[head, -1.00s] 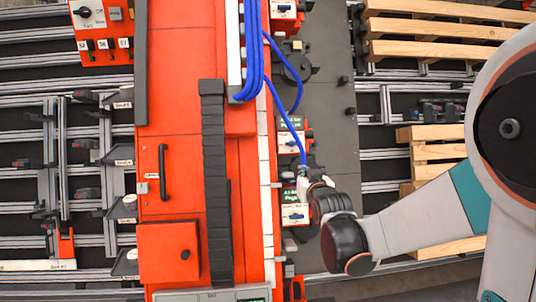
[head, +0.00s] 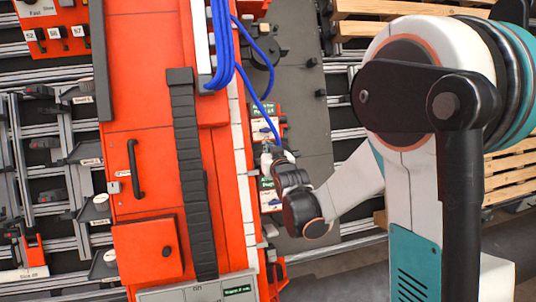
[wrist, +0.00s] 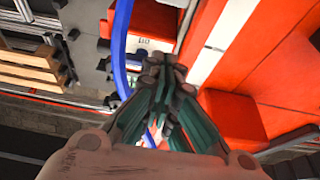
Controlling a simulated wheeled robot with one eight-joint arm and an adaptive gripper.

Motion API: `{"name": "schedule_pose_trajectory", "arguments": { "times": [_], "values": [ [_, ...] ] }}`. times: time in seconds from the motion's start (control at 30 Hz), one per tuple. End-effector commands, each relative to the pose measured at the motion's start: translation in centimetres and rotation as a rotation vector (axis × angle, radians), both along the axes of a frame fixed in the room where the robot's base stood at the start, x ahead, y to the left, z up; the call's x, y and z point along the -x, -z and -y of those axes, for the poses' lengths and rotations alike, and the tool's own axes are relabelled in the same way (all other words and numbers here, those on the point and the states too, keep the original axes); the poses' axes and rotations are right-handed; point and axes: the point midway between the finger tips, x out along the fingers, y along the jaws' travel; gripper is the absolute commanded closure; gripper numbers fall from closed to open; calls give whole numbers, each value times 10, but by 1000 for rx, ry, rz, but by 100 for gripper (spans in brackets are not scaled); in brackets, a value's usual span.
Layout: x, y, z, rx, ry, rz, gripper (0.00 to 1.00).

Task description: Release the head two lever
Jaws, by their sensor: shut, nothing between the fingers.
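Two small white lever panels with blue levers and green labels sit on the red gantry's right side in the head view. The upper lever (head: 265,130) is just above my gripper (head: 267,153). The lower lever (head: 269,203) is below it, partly beside my wrist. The labels are too small to read, so I cannot tell which one is head two. In the wrist view my gripper (wrist: 165,75) is shut and empty, its fingertips together in front of the gantry face. Contact with a lever cannot be made out.
Blue hoses (head: 222,50) hang down the gantry, one ending by my gripper; a blue hose (wrist: 121,45) also passes left of the fingers in the wrist view. A red box (wrist: 230,115) juts out at right. Wooden pallets (head: 400,12) lie on the right.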

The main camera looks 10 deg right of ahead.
Motion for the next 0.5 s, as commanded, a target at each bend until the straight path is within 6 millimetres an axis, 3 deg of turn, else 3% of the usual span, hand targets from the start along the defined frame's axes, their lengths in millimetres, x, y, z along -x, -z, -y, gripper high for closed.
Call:
{"name": "schedule_pose_trajectory", "arguments": {
  "times": [0.37,0.5],
  "values": [
    [-74,12,0,0,0,0,100],
    [-59,33,0,0,0,0,100]
  ]
}}
